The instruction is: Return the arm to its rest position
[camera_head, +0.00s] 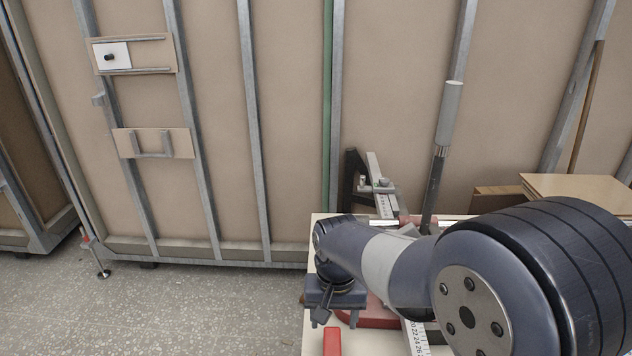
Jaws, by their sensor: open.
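My arm (395,265) reaches in from the lower right of the head view, folded low over a pale worktop. Its large round joint fills the lower right corner. My gripper (335,308) is at the arm's far left end, pointing down above the left part of the worktop. It is open, and I see nothing held between its fingers. The arm hides much of the worktop, and I cannot tell whether the gripper touches anything below it.
The worktop (312,335) bears a red item (332,342), a ruler (417,338) and a clamp-like tool (375,187). A grey-topped pole (450,115) stands behind. Boards (575,188) lie at right. A metal-framed wall panel (215,130) closes the back. Speckled floor (190,310) is clear at left.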

